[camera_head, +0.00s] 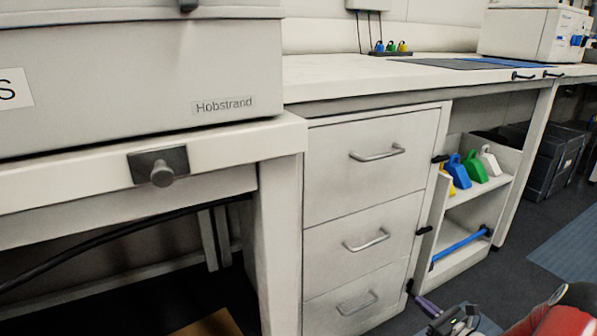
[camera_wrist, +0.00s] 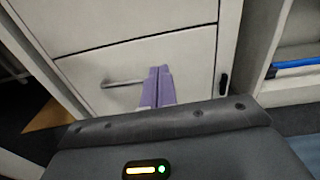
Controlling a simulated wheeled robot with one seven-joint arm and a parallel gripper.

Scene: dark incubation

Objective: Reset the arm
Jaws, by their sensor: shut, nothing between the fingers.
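My gripper (camera_head: 428,307) shows at the bottom right of the head view, low in front of the drawer cabinet, with the red and dark parts of my arm behind it. In the wrist view its two purple fingers (camera_wrist: 158,87) are side by side and touching, with nothing between them. There they overlap the right end of a drawer handle in the picture. I cannot tell whether they touch it.
A white cabinet with three shut drawers (camera_head: 365,155) stands mid-picture. A bench carries a box marked Hobstrand (camera_head: 150,75). Black crates (camera_head: 555,155) stand far right. Dark floor (camera_head: 540,220) is open at right.

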